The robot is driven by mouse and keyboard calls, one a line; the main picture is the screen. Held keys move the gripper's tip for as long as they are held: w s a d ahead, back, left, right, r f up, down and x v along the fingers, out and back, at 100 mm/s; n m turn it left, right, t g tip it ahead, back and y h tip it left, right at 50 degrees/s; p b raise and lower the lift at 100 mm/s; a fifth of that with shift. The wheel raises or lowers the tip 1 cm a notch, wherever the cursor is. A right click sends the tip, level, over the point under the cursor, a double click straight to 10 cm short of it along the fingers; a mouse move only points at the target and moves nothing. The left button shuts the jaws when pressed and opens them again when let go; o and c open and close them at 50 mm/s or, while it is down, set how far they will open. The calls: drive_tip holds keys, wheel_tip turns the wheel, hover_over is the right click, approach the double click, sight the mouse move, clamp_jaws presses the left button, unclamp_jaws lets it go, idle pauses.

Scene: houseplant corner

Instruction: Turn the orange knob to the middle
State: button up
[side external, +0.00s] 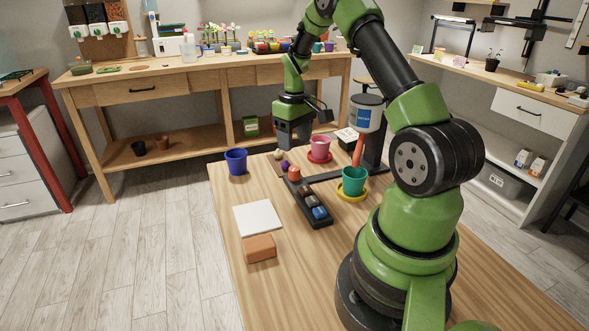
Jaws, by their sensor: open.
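The orange knob (294,173) looks to be the small orange piece near the far end of a long black tray-like base (323,222) on the wooden table. It is too small to tell which way it is turned. My gripper (293,143) points down above and beyond the far end of this base, a short way from the orange knob. Its jaws are open, and nothing shows between them.
Brown, grey and blue pieces (320,213) sit in the base. Around it stand a teal pot (354,181), a pink pot (319,147) and a blue pot (236,161). A white square (258,218) and an orange-brown block (259,249) lie to the left. The near tabletop is clear.

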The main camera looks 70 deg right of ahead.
sight(295, 169)
wheel_tip(295, 169, down, 9)
drive_tip(key=shift+a+r, duration=0.1)
idle(0.3)
drive_tip(key=c, duration=0.9)
drive_tip(key=shift+m, duration=0.4)
drive_tip(key=m, duration=0.4)
drive_tip(key=shift+m, duration=2.5)
